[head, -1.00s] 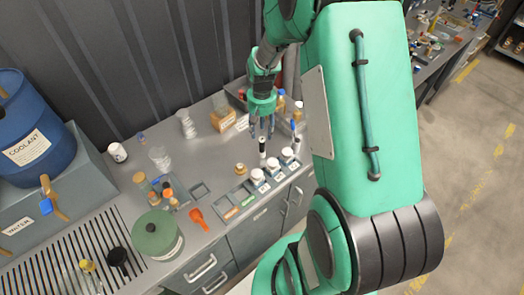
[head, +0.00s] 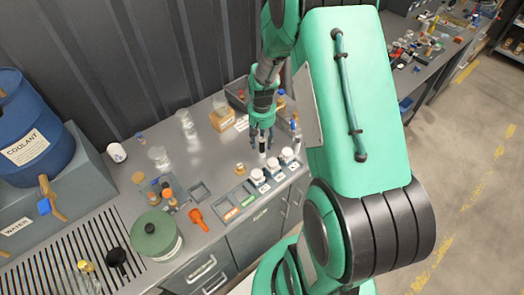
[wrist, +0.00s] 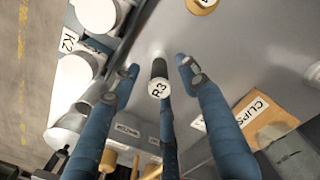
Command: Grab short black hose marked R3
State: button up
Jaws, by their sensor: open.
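The short black hose marked R3 (wrist: 159,70) stands upright on the grey bench, its white labelled end facing the wrist camera. In the head view it shows as a small dark cylinder (head: 262,144) just under my gripper (head: 262,131). In the wrist view my gripper (wrist: 160,78) is open, with blue fingers on the left, right and below the hose. The hose lies between the fingertips in that picture. I see no clear contact, and the exact height gap cannot be told.
White-capped jars stand close by in a row, one in front of label K2 (wrist: 67,41). A clips box (wrist: 262,110) is on the other side. A brass-coloured piece (wrist: 203,4) lies nearby.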

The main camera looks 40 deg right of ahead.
aim_at(262, 147)
jog(key=shift+f+b, duration=0.3)
jog(key=shift+f, duration=2)
grip_shut()
